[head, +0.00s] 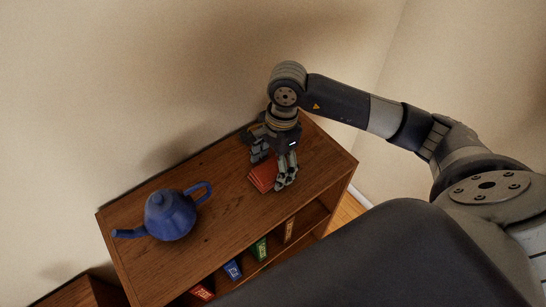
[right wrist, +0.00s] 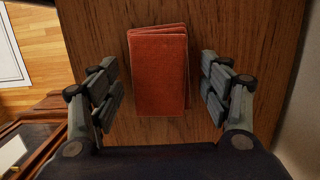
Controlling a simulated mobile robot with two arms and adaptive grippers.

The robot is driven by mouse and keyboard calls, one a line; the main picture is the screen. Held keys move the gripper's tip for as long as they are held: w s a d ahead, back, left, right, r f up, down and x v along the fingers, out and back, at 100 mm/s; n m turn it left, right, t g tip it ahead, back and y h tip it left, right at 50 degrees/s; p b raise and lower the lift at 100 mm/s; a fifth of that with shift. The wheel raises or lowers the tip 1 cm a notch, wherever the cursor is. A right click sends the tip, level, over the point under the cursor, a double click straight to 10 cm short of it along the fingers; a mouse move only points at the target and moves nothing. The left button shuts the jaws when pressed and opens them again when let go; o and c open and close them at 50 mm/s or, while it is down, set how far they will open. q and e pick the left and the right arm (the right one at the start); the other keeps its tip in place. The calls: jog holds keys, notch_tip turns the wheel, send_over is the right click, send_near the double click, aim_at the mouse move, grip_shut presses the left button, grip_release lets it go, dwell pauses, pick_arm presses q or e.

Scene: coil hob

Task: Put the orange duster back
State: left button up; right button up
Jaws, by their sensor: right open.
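The orange duster (head: 262,177) looks like a folded red-orange cloth. It lies flat on the wooden top of the shelf unit, toward its right end. In the right wrist view the duster (right wrist: 158,72) lies between the two fingers, with a visible gap on each side. My right gripper (head: 275,172) points down over the duster and is open, with nothing held. It hides part of the duster in the head view. My left gripper is not in view.
A blue teapot (head: 170,214) stands on the left part of the shelf unit's top (head: 225,205). Several small coloured boxes, such as a green one (head: 261,249), stand in the compartments below. The top between teapot and duster is clear. A wall (head: 130,90) rises behind.

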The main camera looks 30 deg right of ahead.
notch_tip(320, 180, up, 12)
jog(key=d+b, duration=0.1)
jog(key=b, duration=0.4)
jog(key=shift+d, duration=0.4)
jog(key=shift+w+f, duration=0.1)
jog(key=shift+f, duration=0.1)
